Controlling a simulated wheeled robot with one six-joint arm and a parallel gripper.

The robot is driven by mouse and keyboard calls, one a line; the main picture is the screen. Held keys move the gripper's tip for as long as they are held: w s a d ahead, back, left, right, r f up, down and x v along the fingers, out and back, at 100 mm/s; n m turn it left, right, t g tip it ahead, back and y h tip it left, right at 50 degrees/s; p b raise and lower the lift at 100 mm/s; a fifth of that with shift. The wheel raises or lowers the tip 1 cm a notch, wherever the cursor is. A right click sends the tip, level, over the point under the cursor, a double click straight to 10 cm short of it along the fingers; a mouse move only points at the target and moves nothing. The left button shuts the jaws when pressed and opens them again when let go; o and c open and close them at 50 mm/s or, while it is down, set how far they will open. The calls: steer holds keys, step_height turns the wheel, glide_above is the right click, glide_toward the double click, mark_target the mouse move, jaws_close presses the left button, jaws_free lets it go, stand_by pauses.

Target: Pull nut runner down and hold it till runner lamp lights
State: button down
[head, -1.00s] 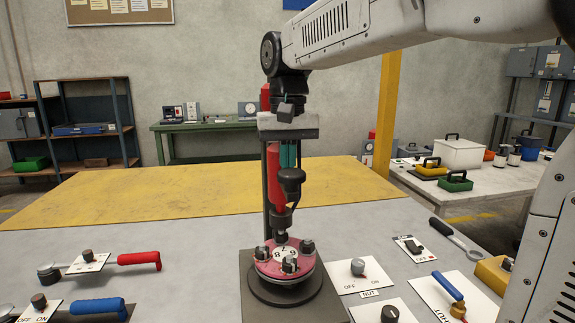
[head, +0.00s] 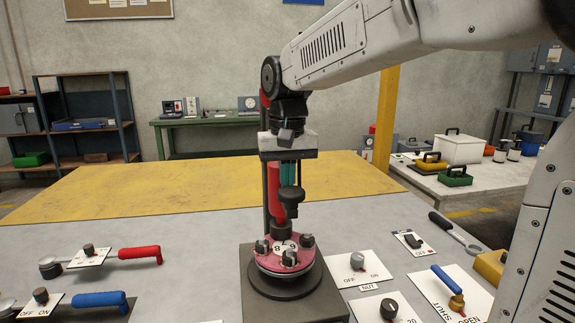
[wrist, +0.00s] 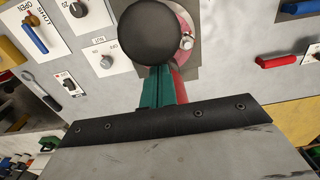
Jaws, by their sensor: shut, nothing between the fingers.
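The nut runner (head: 276,195) has a red body on a dark post. Its dark lower end is down at the rear of the pink flange (head: 270,256), hiding the nut there. A black knob (head: 291,197) stands out at the runner's front; it also shows large and round in the wrist view (wrist: 150,32). My gripper (head: 289,183), with teal fingers, is shut and empty, pointing down onto the knob's top; contact is hard to judge. In the wrist view, the fingers (wrist: 155,80) end at the knob. I cannot make out a runner lamp.
A panel with a grey knob (head: 357,261), a black dial (head: 389,308) and a blue-handled valve (head: 447,279) lies right of the spool. Red (head: 139,252) and blue (head: 99,300) handles lie left. The yellow mat (head: 120,197) behind is clear.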

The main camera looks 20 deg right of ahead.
step_height(320, 180, up, 14)
stand_by(0.4)
steer(key=shift+a, duration=0.1)
stand_by(0.3)
